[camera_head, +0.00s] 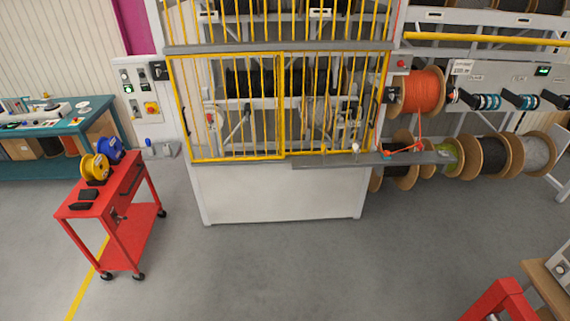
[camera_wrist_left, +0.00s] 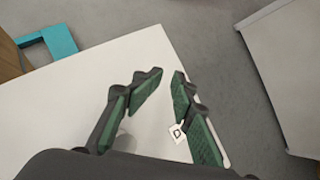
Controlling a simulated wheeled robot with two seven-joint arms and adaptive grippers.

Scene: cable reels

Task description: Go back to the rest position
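My left gripper (camera_wrist_left: 166,84) shows in the left wrist view, with dark fingers and green pads. Its fingers are apart, and I see nothing held between the tips. Behind the fingers is a white flat surface (camera_wrist_left: 60,110); a small white label with a "D" (camera_wrist_left: 177,133) shows near the right finger. Neither gripper nor arm shows in the head view. My right gripper is in none of the views.
A red cart (camera_head: 95,208) with yellow and blue spools stands at the left. A yellow-barred machine (camera_head: 280,190) is ahead, with cable reels (camera_head: 417,92) at its right. A red frame (camera_head: 500,298) is at bottom right. The middle floor (camera_head: 270,270) is clear.

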